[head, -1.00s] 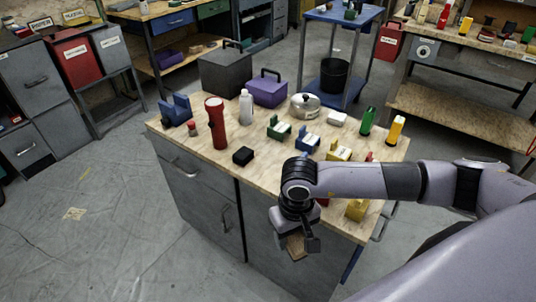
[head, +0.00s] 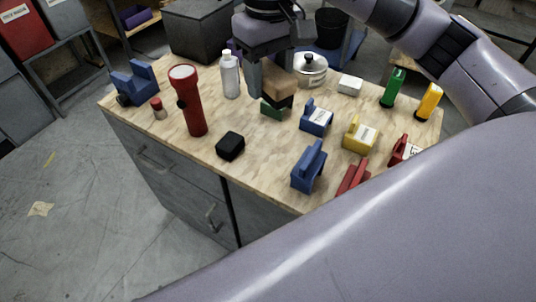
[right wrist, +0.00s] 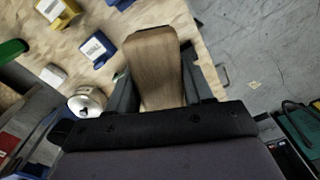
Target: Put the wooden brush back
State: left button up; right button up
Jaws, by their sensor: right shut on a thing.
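The wooden brush (head: 283,84) is held in my right gripper (head: 272,82), above the middle of the workbench (head: 215,165). It has a brown wooden body with a dark lower end. In the right wrist view its broad wooden face (right wrist: 155,68) shows between the fingers. A green holder (head: 271,110) shows just below the brush, partly hidden by it. To the right stand a labelled blue holder (head: 317,118), a labelled yellow holder (head: 361,135) and a red holder (head: 402,150). My left gripper is not in view.
A red flashlight (head: 190,100), a white bottle (head: 230,75) and a blue stand (head: 135,82) are on the left. A black block (head: 230,146) lies in front. A pot (head: 311,68) stands behind the brush. Green (head: 394,88) and yellow (head: 429,101) upright items stand on the right.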

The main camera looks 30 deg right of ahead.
jog(key=b, duration=0.2)
send_over(269, 162)
notch_tip(269, 162, down, 15)
jog(key=shift+f, duration=2.4)
jog(key=shift+f, duration=0.1)
jog(key=o, duration=1)
